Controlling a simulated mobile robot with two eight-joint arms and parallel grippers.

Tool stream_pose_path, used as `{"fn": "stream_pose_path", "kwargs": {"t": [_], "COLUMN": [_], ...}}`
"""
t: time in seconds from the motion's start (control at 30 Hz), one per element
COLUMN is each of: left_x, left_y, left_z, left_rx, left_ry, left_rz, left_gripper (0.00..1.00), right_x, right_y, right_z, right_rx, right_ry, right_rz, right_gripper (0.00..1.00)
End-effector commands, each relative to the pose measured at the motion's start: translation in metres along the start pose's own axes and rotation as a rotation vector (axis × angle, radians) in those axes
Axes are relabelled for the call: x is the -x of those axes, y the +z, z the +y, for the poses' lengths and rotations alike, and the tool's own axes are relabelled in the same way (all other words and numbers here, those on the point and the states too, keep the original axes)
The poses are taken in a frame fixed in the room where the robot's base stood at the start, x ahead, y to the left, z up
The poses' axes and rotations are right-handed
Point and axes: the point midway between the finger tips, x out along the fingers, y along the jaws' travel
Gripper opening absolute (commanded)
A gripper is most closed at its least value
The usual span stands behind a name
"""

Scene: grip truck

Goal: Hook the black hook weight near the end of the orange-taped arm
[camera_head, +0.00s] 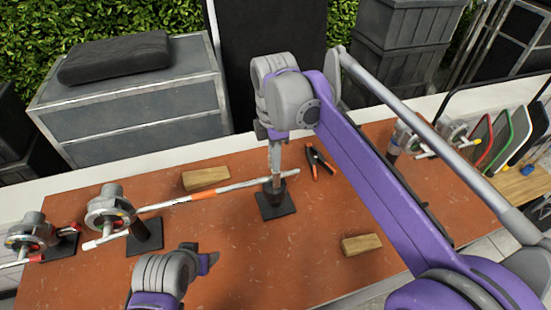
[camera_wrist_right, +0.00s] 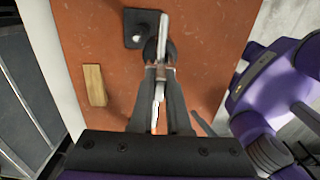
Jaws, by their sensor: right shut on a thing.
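The orange-taped arm (camera_head: 205,195) is a pale rod reaching right from a grey clamp head (camera_head: 110,207) on a black stand. My right gripper (camera_head: 275,152) points down above the arm's right end. It is shut on the upper part of the black hook weight (camera_head: 277,188), which is at the rod near its tip. In the right wrist view the rod (camera_wrist_right: 163,30) runs between the fingers (camera_wrist_right: 160,72), with dark weight (camera_wrist_right: 150,50) showing on both sides. I cannot tell whether the hook is over the rod. My left gripper (camera_head: 207,262) is low in front; its opening is unclear.
A black square plate (camera_head: 275,208) lies under the weight. Wooden blocks (camera_head: 206,178) (camera_head: 362,244) and orange-handled pliers (camera_head: 320,162) lie on the red-brown table (camera_head: 240,265). More clamp heads stand at far left (camera_head: 33,232) and right. Grey cases stand behind.

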Motion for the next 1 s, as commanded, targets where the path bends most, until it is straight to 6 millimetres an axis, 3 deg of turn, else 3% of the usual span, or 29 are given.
{"fn": "stream_pose_path", "kwargs": {"t": [1.0], "left_x": [-0.0034], "left_y": [0.0051], "left_z": [0.0], "left_rx": [0.0], "left_ry": [0.0], "left_rz": [-0.005], "left_gripper": [0.65], "right_x": [-0.0092], "right_y": [-0.0001], "right_z": [0.001], "right_rx": [0.0], "right_ry": [-0.001], "right_rz": [0.0], "right_gripper": [0.0]}}
